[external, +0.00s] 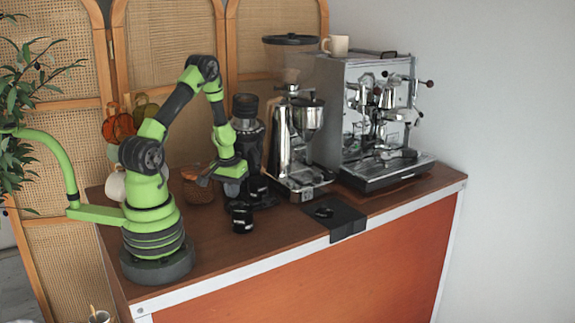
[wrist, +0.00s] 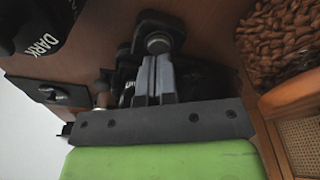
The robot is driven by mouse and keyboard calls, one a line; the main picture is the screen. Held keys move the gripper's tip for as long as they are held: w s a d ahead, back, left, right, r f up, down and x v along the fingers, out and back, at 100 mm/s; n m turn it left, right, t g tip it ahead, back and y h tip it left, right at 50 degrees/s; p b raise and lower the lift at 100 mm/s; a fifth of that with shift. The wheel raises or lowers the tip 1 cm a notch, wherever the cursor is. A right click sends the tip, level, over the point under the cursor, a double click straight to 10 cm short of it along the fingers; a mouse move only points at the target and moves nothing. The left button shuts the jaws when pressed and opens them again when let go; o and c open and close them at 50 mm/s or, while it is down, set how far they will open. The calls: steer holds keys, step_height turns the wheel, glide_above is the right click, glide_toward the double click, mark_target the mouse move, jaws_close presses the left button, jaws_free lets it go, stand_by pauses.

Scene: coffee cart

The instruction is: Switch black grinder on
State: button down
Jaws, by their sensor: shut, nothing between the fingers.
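The black grinder (external: 246,128) stands upright on the wooden counter, partly hidden behind my arm in the external view. My gripper (external: 204,180) is low at the grinder's front left, its fingers shut and empty. In the wrist view, my gripper (wrist: 156,62) has its fingers together, pointing at a dark part with a round metallic knob (wrist: 158,43). Dark parts, probably of the black grinder (wrist: 198,78), show behind the fingers. I cannot tell whether the fingertips touch it. The grinder's switch is not clearly visible.
A black "DARK" container (external: 242,217) stands in front of the grinder. A bean jar (external: 198,186) stands left. A chrome grinder (external: 297,140) and espresso machine (external: 375,120) stand right. A black mat (external: 345,217) lies at the counter's front edge.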

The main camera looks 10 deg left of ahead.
mark_target(233, 202)
steer(key=shift+f, duration=0.9)
stand_by(1.0)
steer(key=shift+r, duration=2.75)
steer(key=shift+r, duration=0.1)
steer(key=s+a+r+t, duration=0.1)
steer(key=s+a+r, duration=0.3)
steer(key=r, duration=0.3)
steer(key=s+a+r+t+y, duration=0.1)
steer(key=s+a+r, duration=0.3)
steer(key=r, duration=0.4)
steer(key=s+a+r+m+t+y, duration=0.1)
steer(key=s+a+r+t, duration=0.2)
steer(key=s+r, duration=0.3)
steer(key=shift+s+a+r, duration=0.25)
steer(key=shift+a+r, duration=0.45)
steer(key=shift+r, duration=0.15)
